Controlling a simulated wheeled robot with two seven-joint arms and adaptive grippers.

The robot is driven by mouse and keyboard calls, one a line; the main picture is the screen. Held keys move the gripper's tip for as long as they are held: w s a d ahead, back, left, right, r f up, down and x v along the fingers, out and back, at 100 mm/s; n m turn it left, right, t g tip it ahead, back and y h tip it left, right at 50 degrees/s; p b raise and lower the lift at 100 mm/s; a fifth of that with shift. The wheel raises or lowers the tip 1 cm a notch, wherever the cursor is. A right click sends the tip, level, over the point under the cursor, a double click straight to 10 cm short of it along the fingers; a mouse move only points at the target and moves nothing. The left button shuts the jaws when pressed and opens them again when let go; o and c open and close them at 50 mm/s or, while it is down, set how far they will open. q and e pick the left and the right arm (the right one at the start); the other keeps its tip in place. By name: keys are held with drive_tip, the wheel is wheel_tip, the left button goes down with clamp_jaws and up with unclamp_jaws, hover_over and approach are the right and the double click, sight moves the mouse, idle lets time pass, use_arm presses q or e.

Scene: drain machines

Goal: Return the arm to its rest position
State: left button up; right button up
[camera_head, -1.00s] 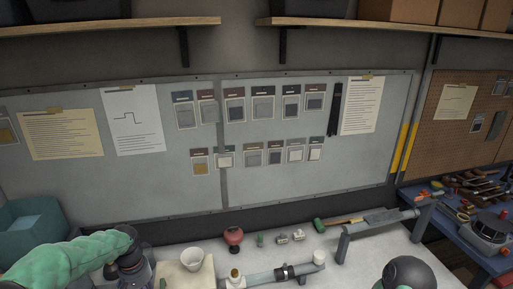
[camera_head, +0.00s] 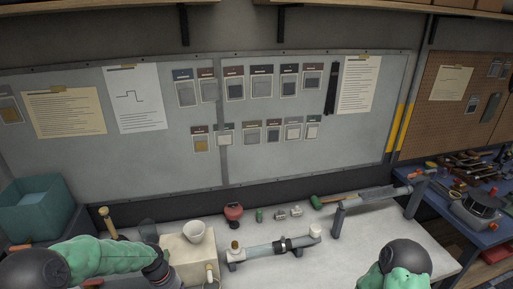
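My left arm (camera_head: 105,258) comes in from the left, green-sleeved with dark joints, and lies low over the left part of the white table. Its gripper is not in view; the dark wrist part (camera_head: 157,262) reaches the bottom edge. My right arm (camera_head: 400,262) shows only as a dark round joint and green sleeve at the bottom right. Its gripper is out of view. Neither set of fingers can be seen.
A white cup (camera_head: 194,231) stands on a beige block (camera_head: 181,246). A clear pipe with white fittings (camera_head: 268,250) lies mid-table. Behind it are a red object (camera_head: 233,212) and small fittings (camera_head: 288,213). A grey rail (camera_head: 372,200) stands right. A teal bin (camera_head: 40,207) is left.

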use_arm(q)
drive_tip(key=s+d+f+h+b, duration=0.1)
drive_tip(key=s+d+f+b, duration=0.1)
drive_tip(key=s+d+f, duration=0.6)
drive_tip(key=s+d+f+h+b, duration=0.1)
drive_tip(key=s+d+f+b, duration=0.1)
drive_tip(key=s+d+f, duration=0.6)
drive_tip(key=s+f, duration=0.3)
drive_tip(key=f, duration=0.2)
